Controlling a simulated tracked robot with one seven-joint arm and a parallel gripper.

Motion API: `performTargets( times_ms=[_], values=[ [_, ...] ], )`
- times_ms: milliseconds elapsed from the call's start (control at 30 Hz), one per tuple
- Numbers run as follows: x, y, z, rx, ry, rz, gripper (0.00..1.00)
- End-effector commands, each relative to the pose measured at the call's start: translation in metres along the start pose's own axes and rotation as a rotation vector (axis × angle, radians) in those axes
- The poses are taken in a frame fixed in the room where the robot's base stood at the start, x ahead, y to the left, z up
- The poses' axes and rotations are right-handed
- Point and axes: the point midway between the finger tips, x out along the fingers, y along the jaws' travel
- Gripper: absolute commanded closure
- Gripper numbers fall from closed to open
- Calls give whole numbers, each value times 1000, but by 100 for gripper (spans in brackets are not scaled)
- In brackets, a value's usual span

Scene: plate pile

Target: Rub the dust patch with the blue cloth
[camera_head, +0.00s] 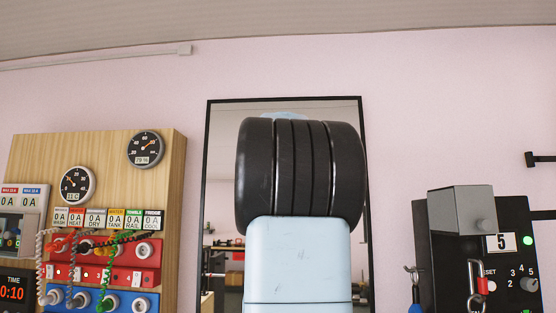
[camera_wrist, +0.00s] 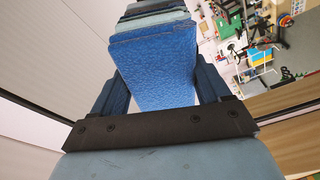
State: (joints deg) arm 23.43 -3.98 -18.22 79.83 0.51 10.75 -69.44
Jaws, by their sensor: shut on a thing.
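In the wrist view my gripper (camera_wrist: 157,66) is shut on the blue cloth (camera_wrist: 155,85), a textured blue pad between its two fingers. The cloth is held up before a tall mirror with a thin black frame (camera_head: 209,150). Whether the cloth touches the glass I cannot tell. In the head view my black and pale blue arm stands in front of the mirror and hides its middle, my gripper and the cloth. I cannot make out a dust patch in either view.
A wooden panel (camera_head: 105,155) with gauges (camera_head: 146,149), coloured modules and coiled cables stands left of the mirror. A black control box (camera_head: 455,250) with knobs and a grey block on top stands at right. The mirror reflects the room.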

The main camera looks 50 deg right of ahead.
Motion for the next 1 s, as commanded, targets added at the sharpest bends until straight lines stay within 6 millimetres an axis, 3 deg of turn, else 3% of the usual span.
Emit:
performTargets(
  times_ms=[1000],
  values=[
    [10,-19,-43,0,1,-2,48]
  ],
)
